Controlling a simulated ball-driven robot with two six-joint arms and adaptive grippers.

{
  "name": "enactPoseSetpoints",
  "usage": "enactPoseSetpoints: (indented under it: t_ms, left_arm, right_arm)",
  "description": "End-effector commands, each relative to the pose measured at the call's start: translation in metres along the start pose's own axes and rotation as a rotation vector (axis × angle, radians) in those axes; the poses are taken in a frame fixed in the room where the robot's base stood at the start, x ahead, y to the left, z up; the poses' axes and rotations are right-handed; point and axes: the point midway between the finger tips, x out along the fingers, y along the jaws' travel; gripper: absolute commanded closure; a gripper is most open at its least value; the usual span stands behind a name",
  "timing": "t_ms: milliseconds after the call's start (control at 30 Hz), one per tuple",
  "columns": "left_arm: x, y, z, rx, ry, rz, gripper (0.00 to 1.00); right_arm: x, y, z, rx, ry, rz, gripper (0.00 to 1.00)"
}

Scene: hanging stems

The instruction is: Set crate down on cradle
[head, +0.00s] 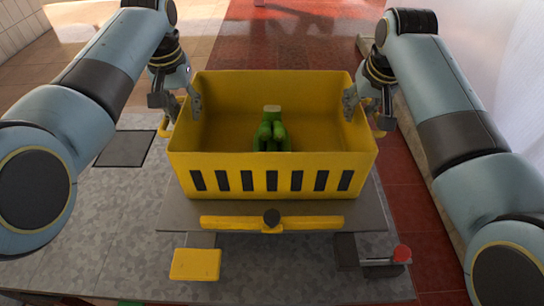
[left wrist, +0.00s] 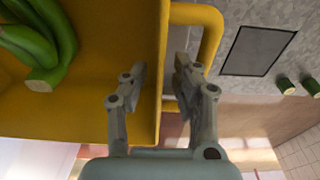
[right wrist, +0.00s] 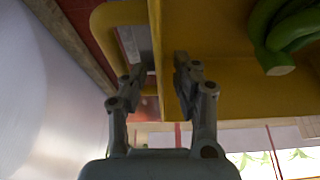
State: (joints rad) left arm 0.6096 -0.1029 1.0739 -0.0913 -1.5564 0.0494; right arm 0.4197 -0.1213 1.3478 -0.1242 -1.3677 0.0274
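The yellow crate (head: 272,165) has dark slots in its front wall and a bunch of green bananas (head: 270,135) inside. It appears level over the grey plate of the cradle (head: 178,212), which has a yellow bar (head: 235,222) at its front; any gap underneath is hidden. My left gripper (head: 181,108) is at the crate's left wall, and my right gripper (head: 367,110) at its right wall. In the left wrist view, the open fingers (left wrist: 155,90) stand either side of the wall, apart from it. The right wrist view shows the same with the right fingers (right wrist: 158,85).
A yellow pad (head: 195,264) and a red-knobbed lever (head: 402,254) are in front of the cradle. A dark square plate (head: 125,149) lies on the grey surface at left. Green cut stems (left wrist: 287,86) show in the left wrist view.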

Motion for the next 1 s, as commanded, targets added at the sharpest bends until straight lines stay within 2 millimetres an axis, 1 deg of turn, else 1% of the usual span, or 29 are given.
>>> enactPoseSetpoints:
  t_ms: [167,400,533,667,767,867,1000]
  left_arm:
    - [-0.029,0.0,-0.001,-0.001,0.005,0.001,0.71]
    - [-0.083,0.0,-0.001,0.0,0.005,0.001,0.71]
    - [-0.103,0.0,-0.001,0.0,0.002,0.0,0.71]
    - [-0.114,0.0,0.0,0.0,0.001,0.0,0.71]
    - [-0.117,0.0,0.0,0.0,0.001,0.0,0.71]
    - [-0.117,0.0,0.0,0.0,0.0,0.0,0.71]
    - [-0.117,0.0,0.0,0.0,0.0,0.0,0.71]
  right_arm:
    - [0.0,0.0,0.0,0.0,0.0,0.0,0.71]
    - [0.0,0.0,0.0,0.0,0.0,0.0,0.71]
    - [0.0,0.0,0.0,0.0,0.0,0.0,0.71]
    - [-0.001,0.0,0.0,0.0,0.0,0.0,0.71]
    - [-0.009,0.0,-0.001,0.0,0.002,0.0,0.71]
    - [-0.026,-0.001,-0.001,0.001,0.004,-0.001,0.71]
    - [-0.058,-0.001,-0.001,0.002,0.004,-0.003,0.71]
